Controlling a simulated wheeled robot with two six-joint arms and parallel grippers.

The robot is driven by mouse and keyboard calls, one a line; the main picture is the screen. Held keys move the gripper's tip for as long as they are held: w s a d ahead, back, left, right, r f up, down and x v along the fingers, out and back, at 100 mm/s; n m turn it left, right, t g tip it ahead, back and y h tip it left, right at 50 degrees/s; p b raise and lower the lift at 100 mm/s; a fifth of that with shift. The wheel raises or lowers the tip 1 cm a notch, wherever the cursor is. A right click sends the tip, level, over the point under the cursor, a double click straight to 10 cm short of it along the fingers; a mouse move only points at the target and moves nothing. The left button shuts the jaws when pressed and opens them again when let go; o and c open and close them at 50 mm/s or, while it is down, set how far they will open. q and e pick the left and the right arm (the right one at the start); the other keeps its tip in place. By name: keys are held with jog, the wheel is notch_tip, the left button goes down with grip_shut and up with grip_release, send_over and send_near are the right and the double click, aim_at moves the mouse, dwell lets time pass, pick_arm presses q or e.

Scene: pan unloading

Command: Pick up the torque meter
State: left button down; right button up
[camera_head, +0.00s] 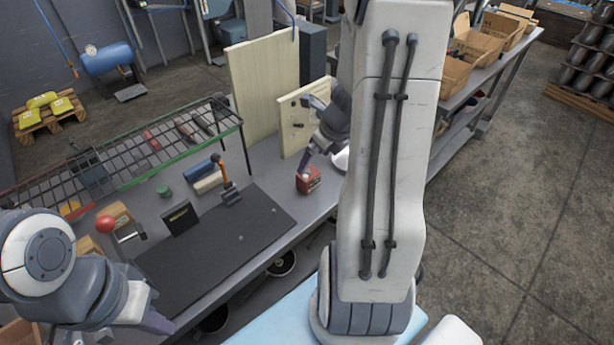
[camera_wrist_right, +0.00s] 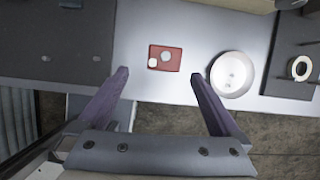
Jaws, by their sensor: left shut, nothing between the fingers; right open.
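The torque meter looks to be the small red box (camera_head: 308,181) on the grey bench, right of the dark mat. In the right wrist view the red box (camera_wrist_right: 174,66) shows two pale round parts on its face and lies just beyond my fingertips, centred between them. My right gripper (camera_wrist_right: 159,75) is open and empty, its purple fingers on either side of the box's line. In the head view its finger overlaps the box; I cannot tell whether they touch. My left gripper (camera_head: 160,324) is shut and empty at the lower left, away from the box.
A white round dish (camera_wrist_right: 232,75) stands close to the right finger. A dark plate with a ring (camera_wrist_right: 300,68) lies further right. A wire rack (camera_head: 130,150) and wooden boards (camera_head: 265,85) stand behind.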

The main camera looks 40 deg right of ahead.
aim_at(310, 172)
jog(key=x, duration=0.1)
jog(key=b+x, duration=0.1)
jog(key=x, duration=0.2)
jog(key=shift+s+d+f+b, duration=0.15)
jog(key=shift+d+f+b, duration=0.1)
jog(key=shift+b, duration=0.15)
jog(key=shift+b+x, duration=1.25)
jog(key=shift+x, duration=1.8)
jog(key=shift+d+r, duration=0.1)
jog(key=shift+d, duration=0.05)
jog(key=c, duration=1.5)
jog(key=shift+r, duration=0.1)
jog(key=shift+c, duration=0.2)
